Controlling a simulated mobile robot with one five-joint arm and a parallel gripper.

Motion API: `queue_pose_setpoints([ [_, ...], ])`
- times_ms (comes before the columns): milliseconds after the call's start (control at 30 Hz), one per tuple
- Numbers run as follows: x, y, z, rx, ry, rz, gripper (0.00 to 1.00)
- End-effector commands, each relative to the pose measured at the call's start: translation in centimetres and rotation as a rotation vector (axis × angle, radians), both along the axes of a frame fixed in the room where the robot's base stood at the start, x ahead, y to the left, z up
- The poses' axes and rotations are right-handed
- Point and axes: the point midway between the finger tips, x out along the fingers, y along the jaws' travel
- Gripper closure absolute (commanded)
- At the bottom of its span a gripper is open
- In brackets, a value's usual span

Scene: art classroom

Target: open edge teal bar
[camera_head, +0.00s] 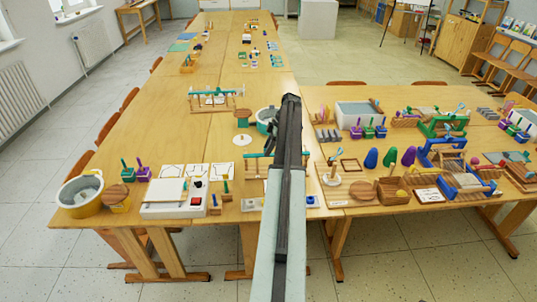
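My arm reaches up the middle of the picture, and its dark far end (291,101) lies over the long table. The fingertips cannot be made out, so I cannot tell whether my gripper is open or shut. A wooden frame with a teal bar (215,93) along its top stands upright on the table, left of my arm's end and apart from it in the picture. A second teal bar (255,155) shows lower down, close to my arm and partly hidden behind it. I cannot tell which of these is the edge teal bar.
The long wooden table (150,120) has bare room at its left. A yellow-rimmed pot (82,190) and a white box with a red button (172,197) stand at the near left. The right table is crowded.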

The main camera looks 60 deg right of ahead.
Motion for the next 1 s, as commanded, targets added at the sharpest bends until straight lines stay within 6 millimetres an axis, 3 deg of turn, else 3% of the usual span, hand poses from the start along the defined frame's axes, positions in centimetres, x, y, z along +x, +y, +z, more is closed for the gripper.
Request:
queue_pose_setpoints([
  [167,-0.01,-0.02,0.14,0.000,0.000,0.000,0.67],
  [300,-0.03,-0.02,0.16,0.000,0.000,-0.001,1.00],
  [1000,-0.13,-0.09,0.14,0.000,0.000,-0.001,1.00],
])
